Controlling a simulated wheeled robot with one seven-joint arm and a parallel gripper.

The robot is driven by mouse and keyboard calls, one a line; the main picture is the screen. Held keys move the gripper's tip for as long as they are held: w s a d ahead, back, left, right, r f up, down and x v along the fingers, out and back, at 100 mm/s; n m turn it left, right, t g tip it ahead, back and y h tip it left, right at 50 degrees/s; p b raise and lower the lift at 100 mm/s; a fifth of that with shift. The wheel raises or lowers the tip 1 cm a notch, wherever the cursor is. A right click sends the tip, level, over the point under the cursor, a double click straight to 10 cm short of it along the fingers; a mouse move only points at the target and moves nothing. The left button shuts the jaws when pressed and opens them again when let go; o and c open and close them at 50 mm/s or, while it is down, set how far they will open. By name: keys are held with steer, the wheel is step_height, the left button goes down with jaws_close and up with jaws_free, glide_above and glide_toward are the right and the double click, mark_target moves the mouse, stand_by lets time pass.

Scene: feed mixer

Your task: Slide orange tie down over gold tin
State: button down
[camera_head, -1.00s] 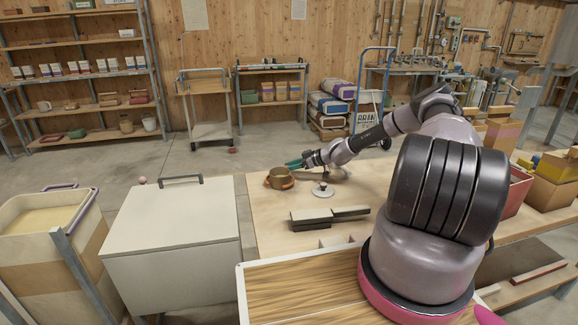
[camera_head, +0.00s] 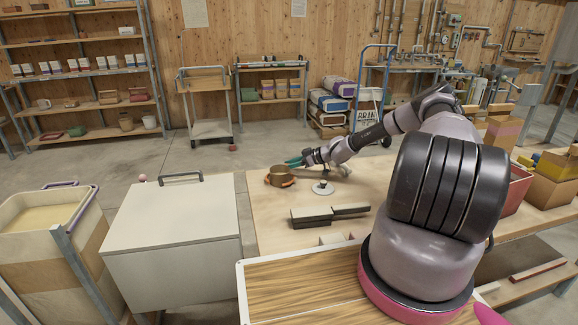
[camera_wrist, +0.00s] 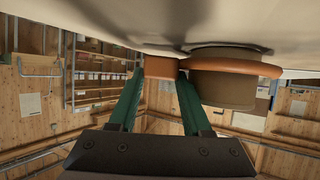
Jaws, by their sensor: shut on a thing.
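The gold tin (camera_head: 279,173) stands upright near the far left of the workbench. The orange tie (camera_head: 291,182) is around the tin's lower part in the head view. In the wrist view, where the bench is at the top, the orange tie (camera_wrist: 240,67) circles the gold tin (camera_wrist: 228,93) close to the bench surface. My gripper (camera_wrist: 160,72), with green fingers, is shut on a block-like orange end of the tie, beside the tin. In the head view, my gripper (camera_head: 291,163) is small and partly behind the tin. Whether the tie touches the bench is unclear.
A small white round stand (camera_head: 323,188) is on the workbench (camera_head: 268,220) right of the tin. Dark flat bars (camera_head: 328,214) lie in front. A pale lidded bin (camera_head: 172,225) stands left of the bench. Cardboard boxes (camera_head: 553,190) are at the right.

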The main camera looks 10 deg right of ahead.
stand_by(0.4)
jaws_free()
steer(key=shift+r, duration=0.1)
steer(key=shift+r, duration=4.4)
